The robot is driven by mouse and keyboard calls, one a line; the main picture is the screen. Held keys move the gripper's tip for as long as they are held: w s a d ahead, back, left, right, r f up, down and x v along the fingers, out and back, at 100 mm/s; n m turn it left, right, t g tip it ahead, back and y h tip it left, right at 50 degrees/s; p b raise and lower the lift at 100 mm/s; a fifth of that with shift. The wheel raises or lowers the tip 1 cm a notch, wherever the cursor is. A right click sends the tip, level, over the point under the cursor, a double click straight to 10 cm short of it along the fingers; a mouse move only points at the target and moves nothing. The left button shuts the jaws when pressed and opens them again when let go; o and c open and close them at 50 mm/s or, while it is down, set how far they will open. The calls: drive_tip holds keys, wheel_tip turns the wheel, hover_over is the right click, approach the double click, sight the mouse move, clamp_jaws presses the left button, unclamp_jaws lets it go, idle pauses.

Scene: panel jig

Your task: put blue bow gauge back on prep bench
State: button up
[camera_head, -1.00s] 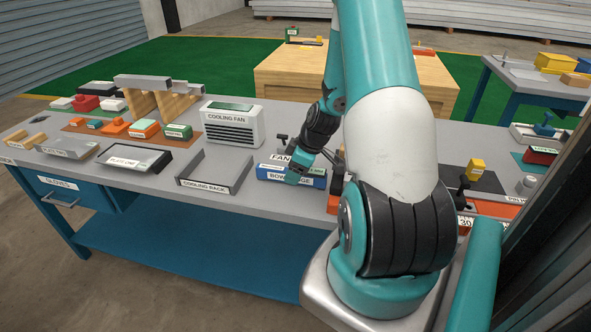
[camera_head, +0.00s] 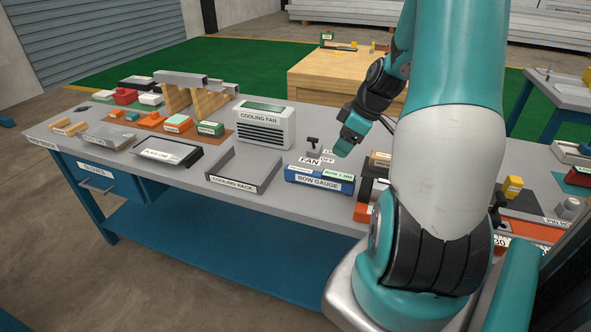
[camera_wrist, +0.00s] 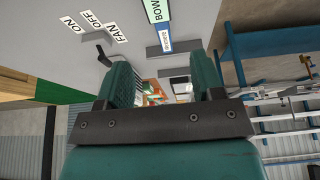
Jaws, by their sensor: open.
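The blue bow gauge (camera_head: 318,181), with a white "BOW GAUGE" label and a green tag, lies on the grey prep bench (camera_head: 262,207) near its front edge. It is just right of the cooling rack and in front of the fan switch. My gripper (camera_head: 343,149) is open and above the bench, up and to the right of the gauge, apart from it. In the wrist view the open fingers (camera_wrist: 162,85) have nothing between them that I can see as held. The gauge's blue edge and green "BOW" tag (camera_wrist: 157,12) show at the top there.
The cooling rack (camera_head: 240,187) and cooling fan (camera_head: 264,130) stand left of the gauge. The fan switch (camera_head: 313,146) rises behind it. Dark and orange items (camera_head: 364,212) stand close on its right. A wooden block table (camera_head: 320,82) is behind the bench.

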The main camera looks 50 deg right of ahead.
drive_tip(key=w+a+r+n+g+y, duration=0.15)
drive_tip(key=a+r, duration=0.25)
drive_tip(key=a, duration=0.6)
drive_tip(key=w+a+r, duration=0.3)
drive_tip(key=a, duration=0.7)
drive_tip(key=s+a+r+g, duration=0.1)
drive_tip(key=s+a+r, duration=0.1)
drive_tip(key=s+a, duration=0.5)
drive_tip(key=s+a+r+g+y, duration=0.1)
drive_tip(key=s+a+r, duration=0.2)
drive_tip(key=s+a, duration=0.4)
drive_tip(key=a+n, duration=0.1)
drive_tip(key=a, duration=0.5)
drive_tip(key=shift+s+a+r, duration=0.2)
drive_tip(key=shift+s+r, duration=0.05)
drive_tip(key=shift+g, duration=0.25)
drive_tip(key=shift+c, duration=0.3)
